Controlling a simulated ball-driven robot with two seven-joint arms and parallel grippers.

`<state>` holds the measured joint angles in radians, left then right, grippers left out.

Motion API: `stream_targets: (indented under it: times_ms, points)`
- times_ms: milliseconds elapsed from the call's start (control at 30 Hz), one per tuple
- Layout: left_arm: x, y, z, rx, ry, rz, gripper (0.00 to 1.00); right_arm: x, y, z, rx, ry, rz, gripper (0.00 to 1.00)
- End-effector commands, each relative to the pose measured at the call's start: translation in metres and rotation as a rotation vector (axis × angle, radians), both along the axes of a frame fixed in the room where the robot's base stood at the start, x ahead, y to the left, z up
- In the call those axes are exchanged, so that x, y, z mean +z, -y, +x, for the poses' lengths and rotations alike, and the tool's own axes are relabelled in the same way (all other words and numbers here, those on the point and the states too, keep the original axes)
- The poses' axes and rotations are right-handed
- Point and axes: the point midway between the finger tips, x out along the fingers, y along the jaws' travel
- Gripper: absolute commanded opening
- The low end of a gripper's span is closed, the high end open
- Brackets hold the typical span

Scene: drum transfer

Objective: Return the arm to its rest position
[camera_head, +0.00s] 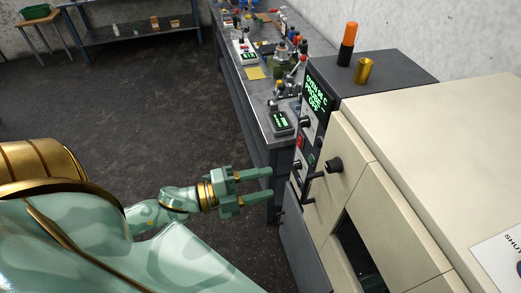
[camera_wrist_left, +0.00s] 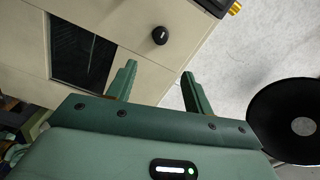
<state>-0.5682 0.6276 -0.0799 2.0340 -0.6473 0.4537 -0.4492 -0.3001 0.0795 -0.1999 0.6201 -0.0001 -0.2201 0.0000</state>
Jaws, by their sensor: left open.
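My left gripper (camera_head: 269,184) is pale green with a gold ring at its wrist, and its arm comes in from the left. Its two fingers are apart with nothing between them. It hangs in free air over the dark floor, left of the cream oven-like cabinet (camera_head: 385,200). In the left wrist view the open fingers (camera_wrist_left: 159,75) point toward the cabinet's front (camera_wrist_left: 105,20), which has a dark window and a black knob (camera_wrist_left: 160,35). My right gripper is not in view.
A control panel with green text (camera_head: 316,93) and a handle (camera_head: 325,167) are on the cabinet's front side. A brass cup (camera_head: 363,71) and an orange-topped lamp (camera_head: 347,43) stand on top. A cluttered workbench (camera_head: 231,75) runs behind. The floor (camera_head: 130,110) at left is clear.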

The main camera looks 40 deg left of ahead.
Motion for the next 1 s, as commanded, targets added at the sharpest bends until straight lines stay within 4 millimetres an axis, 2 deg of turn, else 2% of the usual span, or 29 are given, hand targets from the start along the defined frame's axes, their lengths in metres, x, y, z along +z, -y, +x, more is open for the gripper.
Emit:
stream_targets:
  times_ms: [367,467,567,667,700,733,800,867,900,967,1000]
  points:
    - [0.0,0.0,0.001,0.001,-0.003,-0.004,0.52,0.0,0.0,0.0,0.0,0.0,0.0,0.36]
    - [-0.011,-0.01,0.005,0.052,-0.067,-0.025,0.52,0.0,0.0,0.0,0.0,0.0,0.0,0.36]
    - [-0.055,-0.039,0.008,0.159,-0.205,-0.038,0.52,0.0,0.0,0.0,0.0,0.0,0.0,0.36]
    - [-0.129,-0.079,-0.001,0.324,-0.395,-0.066,0.52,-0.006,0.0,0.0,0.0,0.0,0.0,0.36]
    - [-0.164,-0.095,-0.008,0.398,-0.475,-0.083,0.52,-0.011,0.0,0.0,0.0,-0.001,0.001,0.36]
    - [-0.189,-0.106,-0.016,0.451,-0.533,-0.093,0.52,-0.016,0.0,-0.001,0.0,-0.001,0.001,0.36]
    - [-0.248,-0.128,-0.038,0.576,-0.668,-0.123,0.52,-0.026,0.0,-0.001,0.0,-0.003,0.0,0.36]
    - [-0.297,-0.142,-0.062,0.679,-0.779,-0.147,0.52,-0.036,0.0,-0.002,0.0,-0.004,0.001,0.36]
    - [-0.329,-0.149,-0.081,0.747,-0.853,-0.162,0.52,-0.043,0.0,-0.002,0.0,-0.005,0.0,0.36]
    - [-0.375,-0.155,-0.111,0.845,-0.963,-0.184,0.52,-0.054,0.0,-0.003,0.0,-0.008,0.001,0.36]
    - [-0.405,-0.156,-0.134,0.909,-1.038,-0.198,0.52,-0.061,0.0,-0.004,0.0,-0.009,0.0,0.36]
